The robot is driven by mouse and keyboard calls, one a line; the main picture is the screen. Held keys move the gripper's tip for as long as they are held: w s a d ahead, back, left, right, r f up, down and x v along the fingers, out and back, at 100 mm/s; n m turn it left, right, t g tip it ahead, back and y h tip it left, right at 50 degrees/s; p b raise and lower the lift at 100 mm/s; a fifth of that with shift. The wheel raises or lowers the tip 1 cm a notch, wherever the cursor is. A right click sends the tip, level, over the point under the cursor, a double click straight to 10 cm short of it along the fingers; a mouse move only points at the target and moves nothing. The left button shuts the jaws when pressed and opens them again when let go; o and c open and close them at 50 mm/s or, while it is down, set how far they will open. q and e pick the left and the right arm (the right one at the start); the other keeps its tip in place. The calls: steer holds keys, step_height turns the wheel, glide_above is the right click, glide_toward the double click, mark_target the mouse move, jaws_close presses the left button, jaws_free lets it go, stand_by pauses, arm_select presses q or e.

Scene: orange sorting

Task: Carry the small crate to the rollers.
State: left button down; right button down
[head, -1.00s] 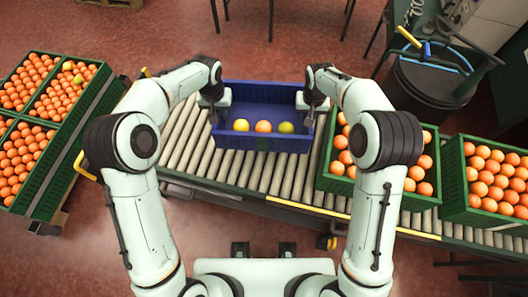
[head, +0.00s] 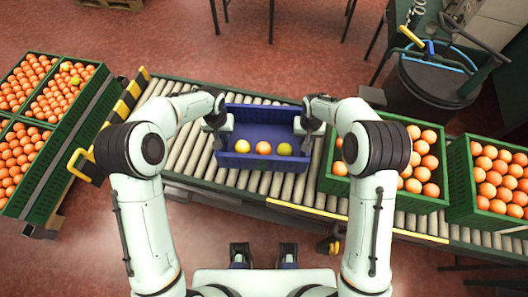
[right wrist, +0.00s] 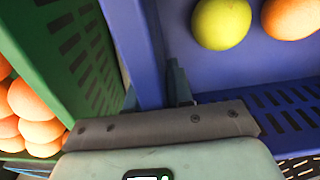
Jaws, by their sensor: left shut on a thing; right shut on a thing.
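The small blue crate (head: 262,163) is level over the roller conveyor (head: 193,145), very low to it or resting on it; I cannot tell which. It holds a yellow fruit, an orange and a yellow-green fruit in a row. My left gripper (head: 218,127) is shut on its left wall, and my right gripper (head: 308,125) is shut on its right wall. In the right wrist view the right gripper's fingers (right wrist: 178,92) grip the blue crate's wall (right wrist: 138,45); the fingertips are partly hidden.
A green crate of oranges (head: 432,195) stands close to the blue crate's right side, with another (head: 458,190) beyond it. Green crates of oranges (head: 88,103) stand at the left. A dark bin (head: 432,85) is at the upper right. Bare rollers lie left of the blue crate.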

arm_select(q)
steer(key=shift+f, duration=0.15)
arm_select(e)
steer(key=shift+f, duration=0.15)
